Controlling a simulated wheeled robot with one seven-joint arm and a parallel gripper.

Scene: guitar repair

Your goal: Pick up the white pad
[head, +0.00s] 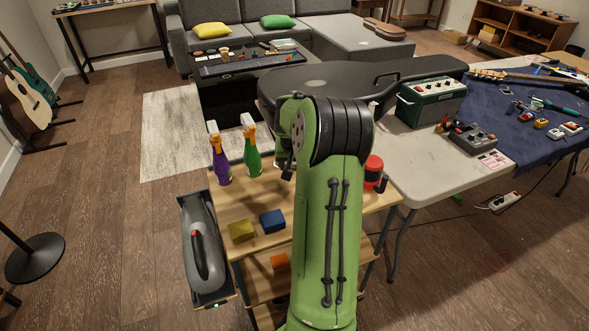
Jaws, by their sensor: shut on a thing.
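I cannot make out the white pad in the head view. My green arm stands in the middle of the picture and hides part of the wooden cart (215,206) and the table edge behind it. On the cart's top, a yellow block (241,230) and a blue block (272,221) lie left of my arm.
Purple (221,165) and green (251,155) spray bottles stand at the cart's back left, a red container (373,169) at its right. A grey vacuum (202,245) hangs at its left. Behind, a table holds a guitar case (330,82) and green amplifier (431,102).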

